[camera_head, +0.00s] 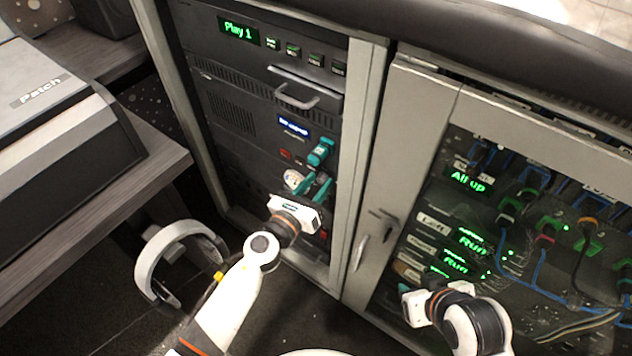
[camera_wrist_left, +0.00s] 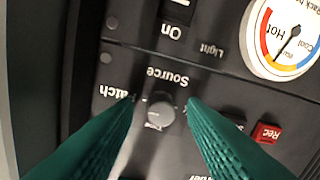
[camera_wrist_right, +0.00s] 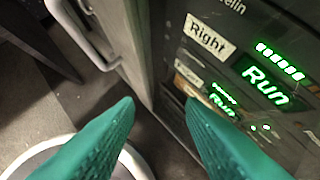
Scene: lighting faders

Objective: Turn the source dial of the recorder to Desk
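The source dial (camera_wrist_left: 160,113) is a small round grey knob on the recorder's dark panel (camera_wrist_left: 225,95), under an upside-down "Source" label in the left wrist view. A partly hidden label ending in "atch" is left of it; I see no readable Desk label, and I cannot tell the dial's setting. My left gripper (camera_wrist_left: 160,102) is open, with its green fingertips on either side of the dial; contact is unclear. In the head view, my left gripper (camera_head: 308,188) is at the rack front and hides the dial. My right gripper (camera_wrist_right: 159,102) is open and empty, near the right-hand cabinet.
A red Rec button (camera_wrist_left: 267,133) and a round gauge (camera_wrist_left: 288,42) are right of the dial in the left wrist view. A glass-fronted cabinet (camera_head: 425,85) with cables stands at right. A Patch desk (camera_head: 45,95) is at left, and a white curved object (camera_head: 165,250) is at lower left.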

